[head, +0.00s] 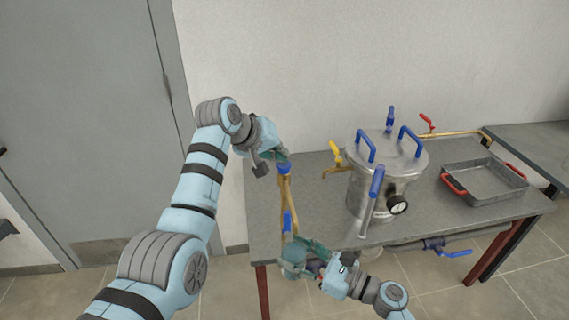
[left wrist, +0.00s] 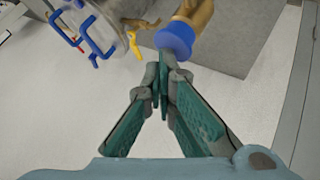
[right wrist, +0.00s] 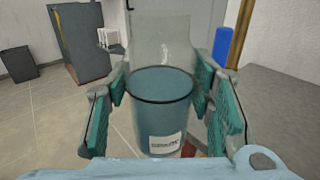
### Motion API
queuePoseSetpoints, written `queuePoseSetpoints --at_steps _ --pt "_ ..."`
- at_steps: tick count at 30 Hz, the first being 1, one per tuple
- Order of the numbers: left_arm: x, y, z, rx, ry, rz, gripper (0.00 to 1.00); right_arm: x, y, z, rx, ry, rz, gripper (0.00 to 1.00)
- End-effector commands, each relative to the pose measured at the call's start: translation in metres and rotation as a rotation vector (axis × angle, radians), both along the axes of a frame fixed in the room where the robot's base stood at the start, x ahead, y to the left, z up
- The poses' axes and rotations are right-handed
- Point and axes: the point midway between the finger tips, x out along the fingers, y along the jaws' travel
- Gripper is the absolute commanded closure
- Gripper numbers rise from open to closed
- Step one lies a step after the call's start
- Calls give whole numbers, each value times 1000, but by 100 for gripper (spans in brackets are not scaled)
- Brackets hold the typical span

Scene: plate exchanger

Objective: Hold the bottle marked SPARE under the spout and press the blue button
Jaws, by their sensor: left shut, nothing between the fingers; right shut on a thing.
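The blue button (head: 284,168) caps the brass post (head: 286,190) at the table's left edge; it also shows in the left wrist view (left wrist: 174,40). My left gripper (head: 283,157) is shut and empty right at the button; I cannot tell whether it touches. My right gripper (right wrist: 163,88) is shut around a see-through bottle (right wrist: 160,110) with a teal lower part and a white label (right wrist: 166,144), whose print is too blurred to read surely. In the head view the bottle (head: 293,254) is low beside the table's front left corner, below the brass post. The spout is not clearly visible.
A steel pot (head: 375,185) with blue handles, a yellow-handled tap (head: 336,155) and a gauge (head: 398,204) stands on the table (head: 265,225). A metal tray (head: 485,180) with red handles lies at right. A blue upright part (head: 287,222) stands near the bottle.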

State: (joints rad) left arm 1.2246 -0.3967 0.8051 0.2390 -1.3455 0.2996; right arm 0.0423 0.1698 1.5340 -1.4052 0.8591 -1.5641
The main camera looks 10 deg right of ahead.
Motion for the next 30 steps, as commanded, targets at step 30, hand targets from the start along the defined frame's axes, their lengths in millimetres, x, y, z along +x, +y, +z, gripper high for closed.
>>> queuePoseSetpoints --at_steps 30 --pt "1 0 56 0 -2 1 100 0 0 1 1 -1 0 80"
